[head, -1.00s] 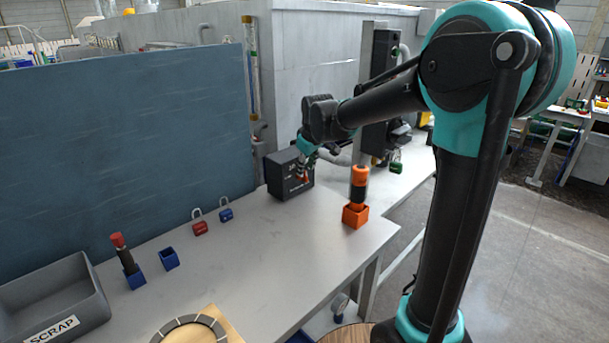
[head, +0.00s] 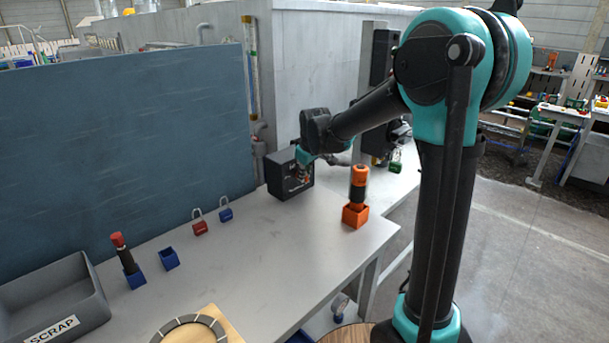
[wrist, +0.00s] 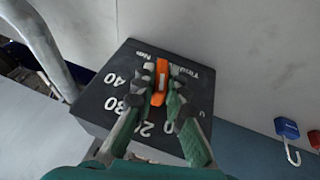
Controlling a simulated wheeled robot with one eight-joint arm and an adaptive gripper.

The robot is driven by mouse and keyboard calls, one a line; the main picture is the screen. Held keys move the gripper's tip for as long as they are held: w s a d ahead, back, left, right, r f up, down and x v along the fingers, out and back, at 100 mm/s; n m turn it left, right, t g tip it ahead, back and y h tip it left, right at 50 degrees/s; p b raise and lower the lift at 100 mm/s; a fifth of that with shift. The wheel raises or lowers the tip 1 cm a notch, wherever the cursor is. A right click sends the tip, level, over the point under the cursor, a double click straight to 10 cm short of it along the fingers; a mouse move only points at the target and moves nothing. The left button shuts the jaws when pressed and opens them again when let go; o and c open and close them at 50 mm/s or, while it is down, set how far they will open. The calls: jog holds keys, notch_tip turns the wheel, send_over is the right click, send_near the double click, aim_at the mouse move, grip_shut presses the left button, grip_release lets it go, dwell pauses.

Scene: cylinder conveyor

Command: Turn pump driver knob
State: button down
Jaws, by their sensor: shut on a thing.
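The pump driver is a dark box (head: 281,184) at the back of the grey bench in the head view. In the wrist view its face (wrist: 190,88) carries white numbers around an orange knob (wrist: 161,76). My gripper (wrist: 161,90) is at this face, with one finger on each side of the knob, shut on it. In the head view my gripper (head: 303,168) reaches the front of the box from the right and hides part of its face.
An orange-topped tool (head: 358,190) stands in an orange holder (head: 355,215) right of the box. Red (head: 200,227) and blue (head: 225,214) padlocks lie on the bench. A grey scrap bin (head: 85,270) and a red-topped tool (head: 122,252) are at left.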

dwell(0.4)
jog(key=shift+s+a+n+t+h, duration=0.1)
jog(key=shift+n+t+h, duration=0.05)
jog(key=shift+t+h, duration=0.4)
jog(key=shift+s+a+n+t+h, duration=0.1)
jog(key=shift+n+t+h, duration=0.05)
jog(key=shift+t+h, duration=0.35)
jog(key=shift+s+a+f+n+t+h, duration=0.1)
jog(key=shift+n+t+h, duration=0.1)
jog(key=shift+t+h, duration=0.4)
jog(key=shift+a+f+n+t+h, duration=0.1)
jog(key=shift+n+t+h, duration=0.1)
jog(key=shift+t+h, duration=0.35)
jog(key=t, duration=0.1)
jog(key=t+h, duration=0.1)
jog(key=n+t+h, duration=0.1)
jog(key=shift+f+t, duration=0.25)
jog(key=shift+t, duration=0.05)
jog(key=shift+n+t+h, duration=0.4)
jog(key=shift+t+h, duration=0.2)
jog(key=shift+t, duration=0.3)
jog(key=c, duration=1.6)
grip_release()
jog(key=shift+o, duration=0.2)
